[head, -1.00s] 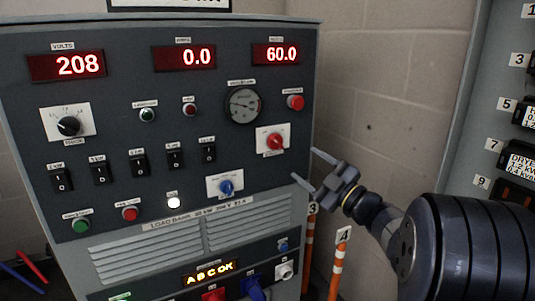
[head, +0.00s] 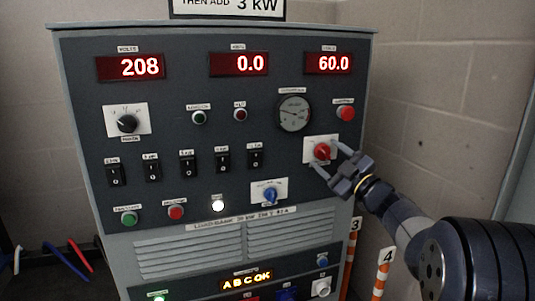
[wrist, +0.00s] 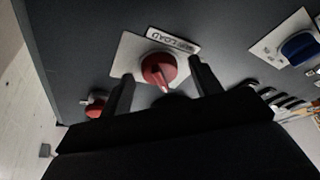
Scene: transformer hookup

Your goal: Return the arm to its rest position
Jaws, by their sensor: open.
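My gripper (head: 328,162) is open in front of the load bank panel, by the red rotary knob (head: 322,151) on its white plate. In the wrist view the red knob (wrist: 159,70) lies between my two open fingers (wrist: 162,88), under a label that reads partly "LOAD". The fingers stand to either side of the knob. I cannot tell whether they touch it. My arm comes in from the lower right of the head view.
The load bank (head: 100,70) shows 208, 0.0 and 60.0 on its displays. A blue knob (head: 270,195), a red button (head: 346,112) and several black switches are nearby. Orange-and-white posts (head: 382,272) stand at the lower right. A block wall is behind.

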